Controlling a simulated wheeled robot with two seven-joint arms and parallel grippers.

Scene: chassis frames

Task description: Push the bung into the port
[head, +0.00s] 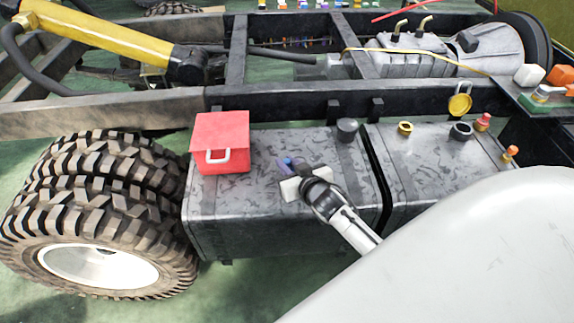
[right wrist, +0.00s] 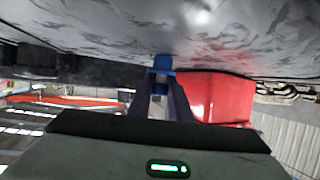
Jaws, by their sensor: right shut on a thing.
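My right gripper (head: 291,168) is over the left part of the grey mottled tank (head: 240,215), with its arm coming from the lower right. It is shut on a small blue piece, likely the bung (head: 285,161). In the right wrist view the blue bung (right wrist: 162,63) is between the two fingertips (right wrist: 162,82), with its end at or very near the tank surface (right wrist: 130,25). I cannot tell whether it touches or sits in a hole. The port under it is hidden. My left gripper is not in view.
A red box (head: 221,135) with a pale handle stands left of the gripper. A dark round cap (head: 347,130) is to its right. Frame rails (head: 290,105) run behind.

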